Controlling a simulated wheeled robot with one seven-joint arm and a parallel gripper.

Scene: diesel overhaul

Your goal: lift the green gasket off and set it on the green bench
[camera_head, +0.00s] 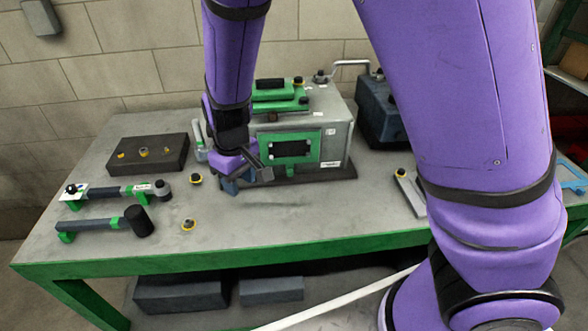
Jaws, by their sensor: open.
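The green gasket (265,151) appears as a flat green rectangular frame on the front face of the grey engine block (336,134), around a dark opening with dark parts in it. The block stands on the green bench (330,213), which has a grey top and green edges. My gripper (248,181) is open, low in front of the block's left end, just left of the gasket. It looks empty. My wrist hides the block's left side, and I cannot tell whether a finger touches the block.
A dark tray (175,153) with small yellow-ringed parts lies at the left. Two green-and-black tools (112,190) and loose yellow-ringed parts (189,225) lie nearer the front. A dark blue box (376,112) stands behind right. The front middle of the bench top is clear.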

